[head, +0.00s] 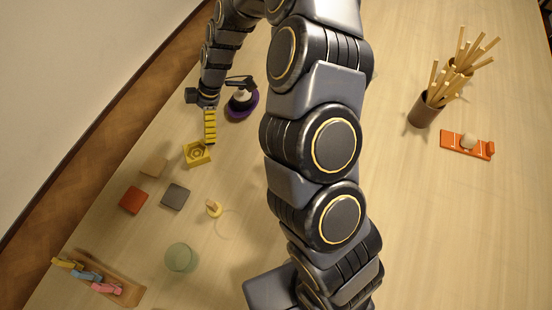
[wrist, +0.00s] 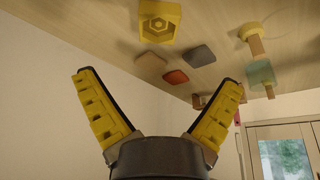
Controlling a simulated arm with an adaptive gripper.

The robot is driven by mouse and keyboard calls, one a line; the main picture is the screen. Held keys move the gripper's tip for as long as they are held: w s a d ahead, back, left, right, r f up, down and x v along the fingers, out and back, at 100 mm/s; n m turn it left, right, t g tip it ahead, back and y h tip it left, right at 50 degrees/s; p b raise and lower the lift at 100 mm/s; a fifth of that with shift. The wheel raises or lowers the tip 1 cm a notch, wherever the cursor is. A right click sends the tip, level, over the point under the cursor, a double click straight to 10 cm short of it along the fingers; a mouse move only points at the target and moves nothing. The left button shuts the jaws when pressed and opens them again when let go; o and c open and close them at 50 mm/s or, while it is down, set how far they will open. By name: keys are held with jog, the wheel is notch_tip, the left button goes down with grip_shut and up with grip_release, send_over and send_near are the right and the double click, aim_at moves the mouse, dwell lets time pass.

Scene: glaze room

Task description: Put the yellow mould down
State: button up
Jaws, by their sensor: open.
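Near the mould are a tan block (head: 154,165), a red tile (head: 130,201), a grey tile (head: 175,196) and a wooden peg-like piece (head: 214,209). A dark thing with a purple base (head: 241,104) stands behind my gripper. A stick-filled brown cup (head: 424,112) and orange tray (head: 452,142) are far right.

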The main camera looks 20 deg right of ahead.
jog(key=s+r+m+h, duration=0.1)
jog(key=s+r+m, duration=0.4)
jog(key=s+r, duration=0.65)
jog(key=s+d+r+m+g+h, duration=0.1)
jog(key=s+d+r+m, duration=0.2)
jog(key=s+m, duration=0.3)
jog(key=s+d+r+m+h, duration=0.2)
jog(key=s+d+r+m, duration=0.2)
jog(key=s, duration=0.8)
jog(key=d+m, duration=0.2)
jog(key=m, duration=0.1)
jog(key=shift+d+g, duration=0.2)
jog(key=shift+g, duration=0.2)
